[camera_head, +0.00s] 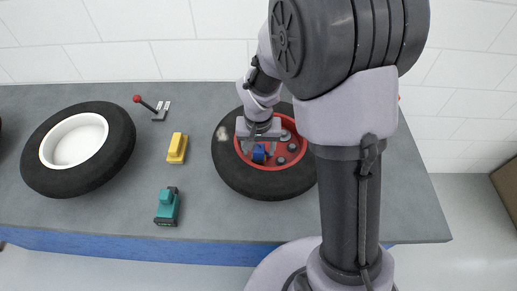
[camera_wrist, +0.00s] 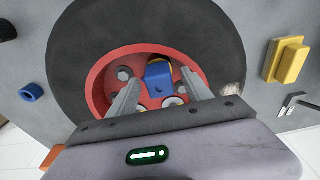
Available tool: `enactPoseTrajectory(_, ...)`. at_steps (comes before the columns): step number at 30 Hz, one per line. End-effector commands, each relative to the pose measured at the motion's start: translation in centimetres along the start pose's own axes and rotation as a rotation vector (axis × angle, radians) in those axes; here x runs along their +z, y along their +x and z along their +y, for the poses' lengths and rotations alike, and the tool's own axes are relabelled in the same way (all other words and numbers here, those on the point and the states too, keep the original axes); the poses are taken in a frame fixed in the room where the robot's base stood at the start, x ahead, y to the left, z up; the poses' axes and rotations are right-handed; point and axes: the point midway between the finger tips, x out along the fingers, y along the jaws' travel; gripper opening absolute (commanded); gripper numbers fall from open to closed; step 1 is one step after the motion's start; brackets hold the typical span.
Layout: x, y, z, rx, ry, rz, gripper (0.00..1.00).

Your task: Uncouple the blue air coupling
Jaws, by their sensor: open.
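A blue block-like part with a dark hole (camera_wrist: 160,82), which looks like the blue air coupling, sits in the red wheel hub (camera_wrist: 98,80). A bit of yellow shows behind its top edge. In the head view the blue part (camera_head: 258,154) is partly hidden by my gripper (camera_head: 259,148). My gripper (camera_wrist: 160,88) is open over the hub, with one finger on each side of the blue part. Gaps show between the fingers and the part in the wrist view. I cannot tell how deep the fingertips reach.
The red hub is inside a black tyre (camera_head: 231,170) lying on the grey bench (camera_head: 110,215). Grey bolts surround the blue part. Left are a yellow block (camera_head: 177,148), a teal device (camera_head: 167,206), a red-knobbed lever (camera_head: 150,107) and a white-rimmed tyre (camera_head: 120,150).

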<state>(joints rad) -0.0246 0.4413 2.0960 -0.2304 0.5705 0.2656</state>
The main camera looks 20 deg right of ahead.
Motion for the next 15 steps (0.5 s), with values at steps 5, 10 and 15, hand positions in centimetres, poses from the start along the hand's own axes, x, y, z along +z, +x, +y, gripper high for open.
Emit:
enactPoseTrajectory(5,-0.02,-0.06,0.00,0.000,0.000,0.001,0.58)
enactPoseTrajectory(10,-0.02,-0.07,-0.01,0.000,0.000,0.001,0.29)
enactPoseTrajectory(15,-0.02,-0.08,-0.01,0.000,0.000,0.000,0.00)
